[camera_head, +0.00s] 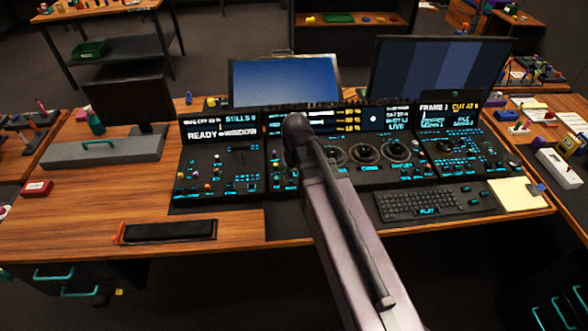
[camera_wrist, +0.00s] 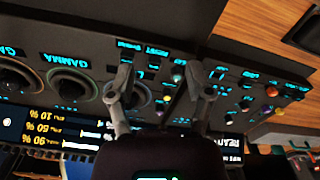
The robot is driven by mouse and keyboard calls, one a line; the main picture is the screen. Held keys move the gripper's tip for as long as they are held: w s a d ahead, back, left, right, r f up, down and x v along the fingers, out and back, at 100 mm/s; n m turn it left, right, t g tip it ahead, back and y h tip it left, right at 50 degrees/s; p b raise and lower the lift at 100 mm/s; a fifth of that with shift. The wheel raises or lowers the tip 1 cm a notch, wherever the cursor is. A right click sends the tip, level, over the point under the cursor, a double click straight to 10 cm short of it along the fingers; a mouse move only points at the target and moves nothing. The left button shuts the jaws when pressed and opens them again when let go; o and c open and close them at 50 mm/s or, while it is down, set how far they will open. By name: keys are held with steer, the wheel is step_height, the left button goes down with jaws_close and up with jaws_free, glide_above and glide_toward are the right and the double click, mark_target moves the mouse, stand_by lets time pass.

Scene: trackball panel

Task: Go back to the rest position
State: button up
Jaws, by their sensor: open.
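My gripper (camera_wrist: 158,72) shows in the wrist view with its two grey fingers apart and nothing between them. It is over the control panel (camera_wrist: 95,18), which appears turned around in this view. Trackballs in dark rings (camera_wrist: 70,90) sit to the left of the fingers, near a GAMMA label. In the head view my arm reaches from the bottom over the desk to the panel (camera_head: 222,170), and its dark end covers part of it. I cannot make out the fingers there. Two trackballs (camera_head: 365,153) (camera_head: 397,151) show right of the arm.
A keyboard (camera_head: 420,203) and yellow notepad (camera_head: 513,195) lie right of my arm. Two monitors (camera_head: 285,80) (camera_head: 440,70) stand behind the panel.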

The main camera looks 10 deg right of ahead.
steer(key=s+d+m, duration=0.2)
steer(key=s+d, duration=0.2)
steer(key=s, duration=0.2)
steer(key=shift+d+m, duration=0.3)
steer(key=shift+d, duration=0.05)
stand_by(1.5)
steer(key=shift+c, duration=0.6)
